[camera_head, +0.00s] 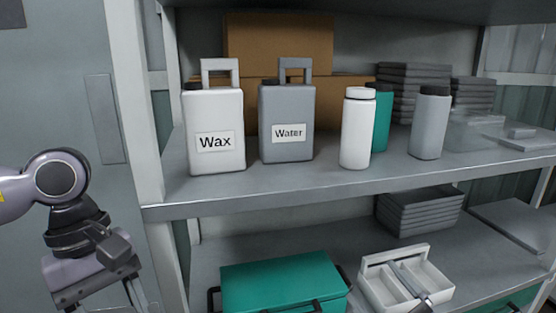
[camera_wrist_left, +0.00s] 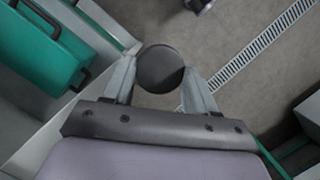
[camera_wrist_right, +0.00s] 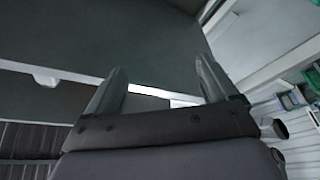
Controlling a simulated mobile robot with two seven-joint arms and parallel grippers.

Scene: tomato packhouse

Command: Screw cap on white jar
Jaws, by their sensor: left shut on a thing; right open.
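The white jar (camera_head: 356,132) stands upright on the upper shelf, right of the canisters. Its narrower top is white, without a dark lid like those on the jars beside it. My left gripper (camera_wrist_left: 163,82) is shut on a dark round cap (camera_wrist_left: 160,66), seen between its fingers in the left wrist view. In the head view my left arm is at the lower left, outside the shelf post and apart from the jar; the cap is not visible there. My right gripper (camera_wrist_right: 158,86) is open and empty in the right wrist view. I cannot make it out clearly in the head view.
A Wax canister (camera_head: 215,110) and Water canister (camera_head: 287,110) stand left of the jar. A teal jar (camera_head: 382,115) is close behind it, a grey jar (camera_head: 430,128) to its right. The shelf edge (camera_head: 300,197) in front is clear. A teal box (camera_head: 275,285) and white caddy (camera_head: 435,270) sit below.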

